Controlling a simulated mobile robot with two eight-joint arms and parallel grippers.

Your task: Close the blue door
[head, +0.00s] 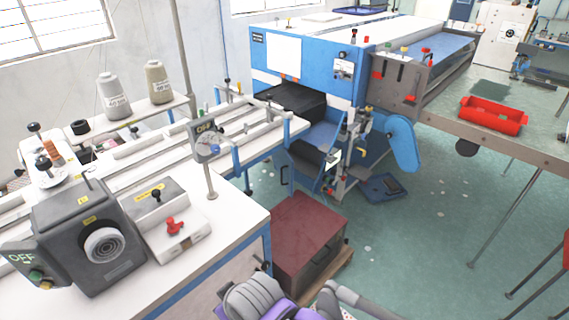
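The blue machine (318,50) stands at the back centre. Low on its front, a blue door-like panel (307,174) with a dark handle at its left edge stands out at an angle from the body. The dark opening and rollers beside it are partly exposed, so it looks open. The end of the white table and some fittings overlap its upper part. Grey and purple parts of my arms show at the bottom edge, well in front of the panel. I cannot make out fingertips of either gripper.
A dark red box (308,236) stands on the floor between my arms and the panel. The white sewing table (236,212) fills the left. A blue tray-like piece (385,187) lies on the floor.

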